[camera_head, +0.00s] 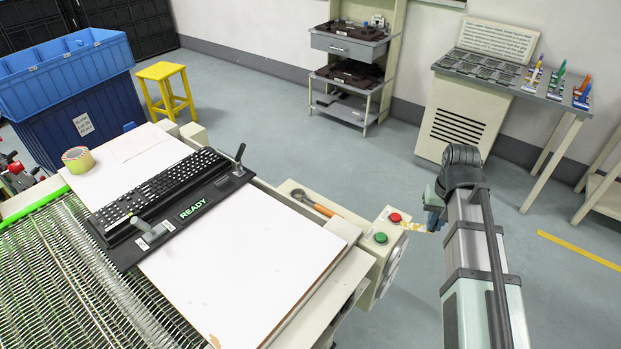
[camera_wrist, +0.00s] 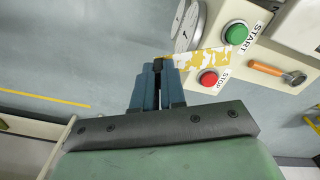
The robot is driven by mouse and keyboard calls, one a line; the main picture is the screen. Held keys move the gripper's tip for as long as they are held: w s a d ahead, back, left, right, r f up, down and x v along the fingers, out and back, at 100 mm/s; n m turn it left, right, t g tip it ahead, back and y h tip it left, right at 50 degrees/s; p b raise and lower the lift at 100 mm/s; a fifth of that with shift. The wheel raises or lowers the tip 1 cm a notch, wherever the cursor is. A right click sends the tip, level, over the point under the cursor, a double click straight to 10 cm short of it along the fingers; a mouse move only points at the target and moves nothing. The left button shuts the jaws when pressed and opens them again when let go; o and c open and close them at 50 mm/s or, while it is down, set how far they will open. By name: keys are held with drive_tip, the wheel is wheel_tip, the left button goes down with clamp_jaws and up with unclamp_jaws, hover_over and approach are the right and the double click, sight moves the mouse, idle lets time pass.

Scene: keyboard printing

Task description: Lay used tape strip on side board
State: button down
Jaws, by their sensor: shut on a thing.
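My gripper (camera_head: 434,220) is shut on a used tape strip (camera_head: 412,226), out past the right end of the machine and beside its button box. In the wrist view the gripper's fingertips (camera_wrist: 158,66) pinch one end of the strip (camera_wrist: 197,66). The strip is whitish with yellow patches and sticks out to the right, in front of the button box. A white board (camera_head: 245,250) lies right of the keyboard fixture, and another white surface (camera_head: 105,185) lies on its left. I cannot tell which is the side board. Both are well left of my gripper.
The black keyboard (camera_head: 160,188) sits in a fixture marked READY (camera_head: 193,208). A tape roll (camera_head: 77,159) stands at the left. A red stop button (camera_head: 395,217), a green start button (camera_head: 380,237) and an orange-handled tool (camera_head: 318,207) lie between gripper and boards.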

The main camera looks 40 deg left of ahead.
drive_tip(key=s+a+r+n, duration=0.15)
drive_tip(key=s+a, duration=0.25)
drive_tip(key=a, duration=0.4)
drive_tip(key=s+a+n, duration=0.2)
drive_tip(key=s+a, duration=0.2)
drive_tip(key=a, duration=0.3)
drive_tip(key=s+a+n, duration=0.1)
drive_tip(key=s+a, duration=0.3)
drive_tip(key=a, duration=0.4)
wheel_tip(320, 180, up, 5)
drive_tip(key=n, duration=0.8)
hover_over(214, 224)
drive_tip(key=shift+f, duration=5)
drive_tip(key=shift+f, duration=0.15)
drive_tip(key=c, duration=1.2)
unclamp_jaws()
